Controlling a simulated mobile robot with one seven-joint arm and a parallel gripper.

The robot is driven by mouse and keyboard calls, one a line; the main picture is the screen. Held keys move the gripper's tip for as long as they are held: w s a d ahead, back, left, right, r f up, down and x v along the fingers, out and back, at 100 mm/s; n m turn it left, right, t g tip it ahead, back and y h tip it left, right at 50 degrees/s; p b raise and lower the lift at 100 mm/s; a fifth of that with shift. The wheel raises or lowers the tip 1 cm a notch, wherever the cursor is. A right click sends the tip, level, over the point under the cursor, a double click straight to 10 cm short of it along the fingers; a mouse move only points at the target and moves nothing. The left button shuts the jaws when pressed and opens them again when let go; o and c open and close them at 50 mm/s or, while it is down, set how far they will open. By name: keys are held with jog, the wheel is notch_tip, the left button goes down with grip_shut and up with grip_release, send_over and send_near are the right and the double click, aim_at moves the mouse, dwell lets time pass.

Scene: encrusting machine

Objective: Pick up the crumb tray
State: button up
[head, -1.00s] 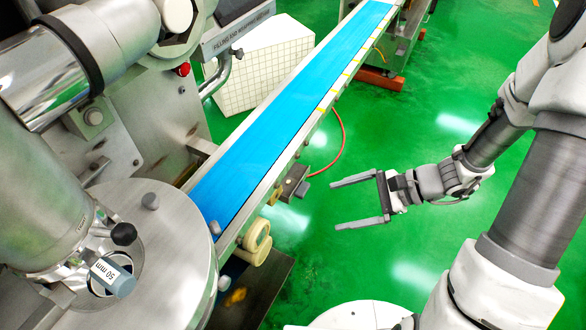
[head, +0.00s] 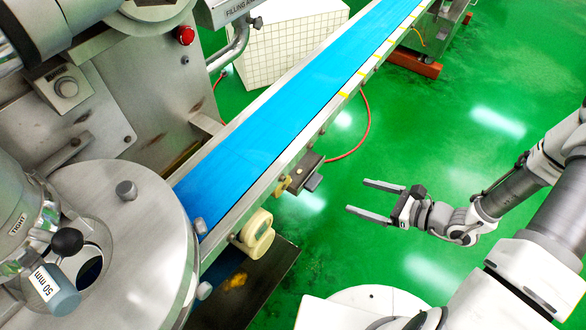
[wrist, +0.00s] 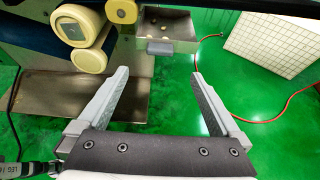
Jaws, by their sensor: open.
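The crumb tray (head: 303,171) looks like a small grey metal box with a protruding handle, at the side of the conveyor's underside. In the wrist view the tray (wrist: 176,26) is at top centre, with a few pale crumbs inside and its grey handle facing me. My gripper (head: 360,197) is open and empty, to the right of the tray in the head view, with a gap between. In the wrist view my gripper (wrist: 160,73) points toward the tray, its two fingers spread wide and the handle just beyond and between the fingertips.
The blue conveyor belt (head: 290,107) runs diagonally above the tray. Cream rollers (head: 256,233) hang beside it, over a dark metal plate (head: 255,285). A red hose (head: 367,125) curves over the green floor behind. A white tiled block (head: 290,45) stands farther back. The floor around my gripper is clear.

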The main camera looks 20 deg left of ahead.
jog(key=b, duration=0.2)
send_near(318, 184)
jog(key=x, duration=0.4)
jog(key=shift+w+a+f, duration=0.1)
jog(key=shift+w+a, duration=0.1)
jog(key=shift+a, duration=0.05)
jog(key=shift+f+b+x, duration=0.15)
jog(key=shift+b+x, duration=0.25)
jog(key=shift+x, duration=0.95)
jog(key=shift+f+b+x, duration=0.1)
jog(key=shift+b+x, duration=0.3)
jog(key=shift+x, duration=1)
jog(key=shift+d, duration=0.2)
jog(key=shift+c, duration=0.3)
jog(key=c, duration=1.5)
